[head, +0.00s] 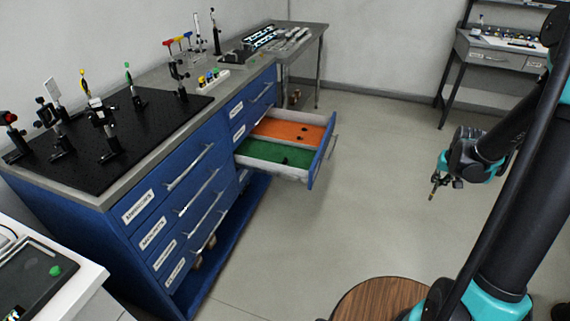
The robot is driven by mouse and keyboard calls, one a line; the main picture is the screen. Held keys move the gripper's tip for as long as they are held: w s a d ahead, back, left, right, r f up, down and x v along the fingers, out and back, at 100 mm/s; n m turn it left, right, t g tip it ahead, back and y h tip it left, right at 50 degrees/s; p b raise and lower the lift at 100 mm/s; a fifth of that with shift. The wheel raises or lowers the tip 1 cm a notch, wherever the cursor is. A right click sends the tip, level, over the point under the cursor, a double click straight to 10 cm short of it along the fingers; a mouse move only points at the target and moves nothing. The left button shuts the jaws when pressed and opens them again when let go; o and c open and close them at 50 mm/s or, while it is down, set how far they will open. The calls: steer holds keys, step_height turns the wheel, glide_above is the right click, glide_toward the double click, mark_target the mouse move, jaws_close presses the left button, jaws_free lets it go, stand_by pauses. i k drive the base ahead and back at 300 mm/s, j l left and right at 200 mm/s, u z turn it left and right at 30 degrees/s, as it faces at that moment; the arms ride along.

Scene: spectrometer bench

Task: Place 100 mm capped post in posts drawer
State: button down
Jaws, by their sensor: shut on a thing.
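My gripper (437,187) is at the right, in the air above the floor, pointing down and well to the right of the open drawer. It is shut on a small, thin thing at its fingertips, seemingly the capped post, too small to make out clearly. The open drawer (313,178) is pulled out from the far part of the blue cabinet. It has an orange compartment (284,131) at the back and a green compartment (268,155) in front. A few small dark items lie in them. No label is readable on this drawer.
The blue cabinet (150,200) has several other drawers, all closed, with handles. A black breadboard (150,115) with optics stands on top. A round wooden top (375,300) is at the bottom. The floor (370,150) between drawer and gripper is clear.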

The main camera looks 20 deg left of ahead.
mark_target(279, 158)
steer(key=i+j+u, duration=0.15)
steer(key=i+u, duration=0.7)
steer(key=i, duration=0.25)
